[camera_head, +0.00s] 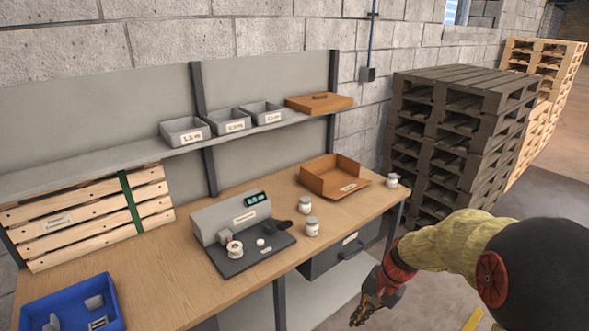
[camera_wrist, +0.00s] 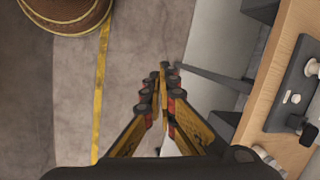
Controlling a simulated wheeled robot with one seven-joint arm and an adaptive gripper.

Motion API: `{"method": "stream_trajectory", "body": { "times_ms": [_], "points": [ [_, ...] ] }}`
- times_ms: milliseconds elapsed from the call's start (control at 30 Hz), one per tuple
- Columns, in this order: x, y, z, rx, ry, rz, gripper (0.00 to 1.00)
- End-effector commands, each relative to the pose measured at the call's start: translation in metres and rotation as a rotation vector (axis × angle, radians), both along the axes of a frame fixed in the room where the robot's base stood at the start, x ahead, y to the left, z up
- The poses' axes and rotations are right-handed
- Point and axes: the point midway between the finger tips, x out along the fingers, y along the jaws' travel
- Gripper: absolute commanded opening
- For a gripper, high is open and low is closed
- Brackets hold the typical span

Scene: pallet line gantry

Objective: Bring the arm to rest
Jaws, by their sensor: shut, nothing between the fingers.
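My gripper (camera_head: 362,315) is at the lower right in the head view, in front of the bench and below the level of its top. It is shut and empty. In the wrist view my gripper (camera_wrist: 164,72) points over the grey floor, with its yellow and black fingers together. My arm reaches in from the right edge in the head view, bent downward at the wrist. The gripper appears clear of the wooden workbench (camera_head: 165,270), whose edge also shows at the right in the wrist view (camera_wrist: 262,92).
On the bench are a grey device (camera_head: 232,216) with a display, a dark plate, several small jars, a brown tray (camera_head: 333,180) and a blue bin (camera_head: 68,304). A drawer (camera_head: 338,252) hangs under the top. Dark pallets (camera_head: 462,135) stand behind my arm. Floor left of the gripper is open.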

Motion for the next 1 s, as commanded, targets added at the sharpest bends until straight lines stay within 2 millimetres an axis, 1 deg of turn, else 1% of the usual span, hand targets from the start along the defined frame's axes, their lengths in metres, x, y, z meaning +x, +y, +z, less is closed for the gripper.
{"method": "stream_trajectory", "body": {
  "times_ms": [33, 200, 400, 600, 700, 800, 900, 1000],
  "points": [
    [-0.018, -0.001, 0.018, -0.029, -0.024, 0.062, 0.0],
    [-0.073, -0.008, 0.061, -0.127, -0.085, 0.252, 0.0],
    [-0.132, -0.017, 0.102, -0.242, -0.164, 0.418, 0.0],
    [-0.181, -0.024, 0.135, -0.35, -0.258, 0.506, 0.0],
    [-0.2, -0.025, 0.15, -0.396, -0.319, 0.528, 0.0],
    [-0.213, -0.024, 0.166, -0.428, -0.389, 0.534, 0.0],
    [-0.22, -0.02, 0.183, -0.446, -0.459, 0.532, 0.0],
    [-0.222, -0.017, 0.2, -0.46, -0.514, 0.53, 0.0]
  ]
}}
